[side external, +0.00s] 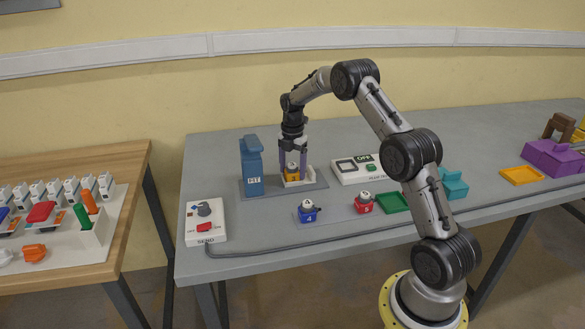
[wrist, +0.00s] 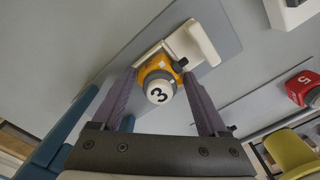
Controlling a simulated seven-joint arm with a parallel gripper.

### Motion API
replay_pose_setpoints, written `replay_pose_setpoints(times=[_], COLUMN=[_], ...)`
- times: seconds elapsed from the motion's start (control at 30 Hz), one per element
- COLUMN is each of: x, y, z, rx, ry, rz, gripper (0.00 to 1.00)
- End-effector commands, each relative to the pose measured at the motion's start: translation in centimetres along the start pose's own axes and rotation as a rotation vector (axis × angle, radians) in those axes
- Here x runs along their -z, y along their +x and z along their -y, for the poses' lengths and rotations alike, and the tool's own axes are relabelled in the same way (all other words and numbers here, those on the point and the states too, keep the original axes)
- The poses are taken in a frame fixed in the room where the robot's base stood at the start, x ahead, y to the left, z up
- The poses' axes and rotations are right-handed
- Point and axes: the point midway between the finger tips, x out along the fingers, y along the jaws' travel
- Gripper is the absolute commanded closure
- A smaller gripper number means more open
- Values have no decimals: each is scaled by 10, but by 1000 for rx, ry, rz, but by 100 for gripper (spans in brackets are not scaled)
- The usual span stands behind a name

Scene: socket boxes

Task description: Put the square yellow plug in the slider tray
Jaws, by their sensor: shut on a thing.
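The yellow plug (side external: 291,174) has a square body and a white ball knob marked 3; it also shows in the wrist view (wrist: 158,68). My gripper (side external: 292,171) points down with its two purple fingers on either side of the plug, shut on it. In the wrist view the fingers (wrist: 162,92) flank the knob. The white slider tray (side external: 308,178) is directly at the plug, and its raised white wall (wrist: 201,43) stands beside the yellow body. I cannot tell whether the plug rests fully on the tray floor.
A blue post (side external: 252,168) stands just left of the tray on a grey plate. A blue plug (side external: 308,213) and red plug (side external: 363,205) stand in front, near a green tray (side external: 393,202). A white panel box (side external: 352,175) is right; a white button box (side external: 205,222) is front left.

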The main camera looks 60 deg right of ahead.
Motion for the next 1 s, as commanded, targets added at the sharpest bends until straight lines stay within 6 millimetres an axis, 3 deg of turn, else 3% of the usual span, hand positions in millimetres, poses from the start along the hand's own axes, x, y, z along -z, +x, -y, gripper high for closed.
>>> replay_pose_setpoints(times=[0.27,0.3,0.4,0.77,1.0], x=[0,0,0,0,0], y=[-1,-1,-1,0,-13], z=[0,0,0,0,0], rx=[-2,-2,-2,0,-2], ry=[0,0,0,0,0], rz=[1,1,1,0,1], gripper=[89,16,0,0,0])
